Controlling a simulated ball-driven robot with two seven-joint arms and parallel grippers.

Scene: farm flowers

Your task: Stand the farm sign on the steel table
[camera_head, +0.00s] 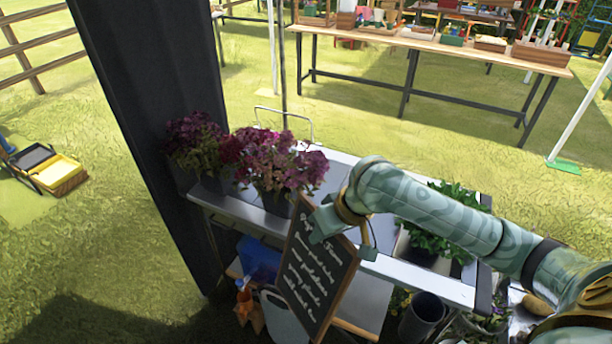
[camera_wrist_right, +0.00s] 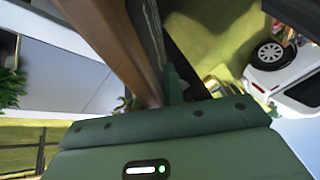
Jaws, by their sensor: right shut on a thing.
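The farm sign (camera_head: 314,270) is a black chalkboard with a wooden frame and white writing. It is tilted and hangs at the near edge of the steel table (camera_head: 232,206), partly below the tabletop in the head view. My right gripper (camera_head: 330,226) is shut on the sign's upper frame. In the right wrist view the sign's wooden frame (camera_wrist_right: 112,45) runs up from my gripper (camera_wrist_right: 165,105). I cannot tell whether the sign touches the table edge. The left gripper is not in view.
Purple flowers in dark pots (camera_head: 278,203) stand on the table's left part. A green leafy plant (camera_head: 428,240) is on the right part. The tabletop between them is partly clear. A watering can (camera_head: 283,317) and a dark bucket (camera_head: 421,316) are below.

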